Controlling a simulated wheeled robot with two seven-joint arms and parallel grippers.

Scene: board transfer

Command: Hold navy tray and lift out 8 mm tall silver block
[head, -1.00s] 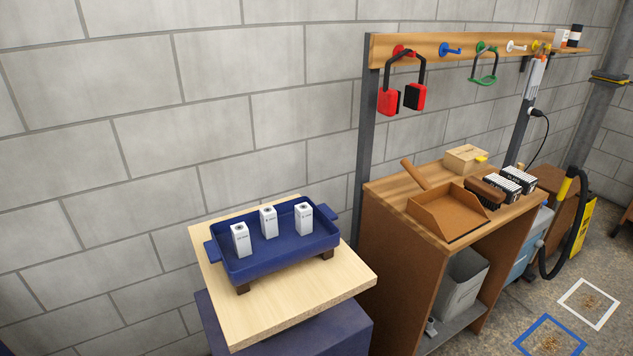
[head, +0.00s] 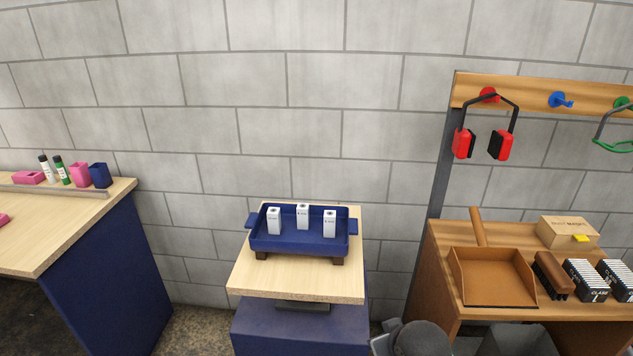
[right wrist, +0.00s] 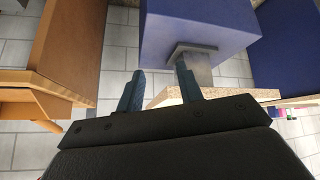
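The navy tray (head: 298,246) stands on short dark feet on a light wooden board, with a handle at its left and right ends. Three pale upright blocks stand in it: a left block (head: 273,222), a middle block (head: 302,217) set slightly farther back, and a right block (head: 329,224). Their small labels are too small to read surely, so I cannot tell which is 8 mm. My right gripper (right wrist: 159,82) shows in the right wrist view with its two fingers apart and nothing between them. My left gripper is not in view.
The board (head: 290,283) rests on a navy pedestal (head: 300,328). At the left is a table (head: 50,235) with pink and navy containers. At the right, a wooden bench (head: 440,262) holds a brown dustpan (head: 492,278), a brush and boxes. A block wall stands behind.

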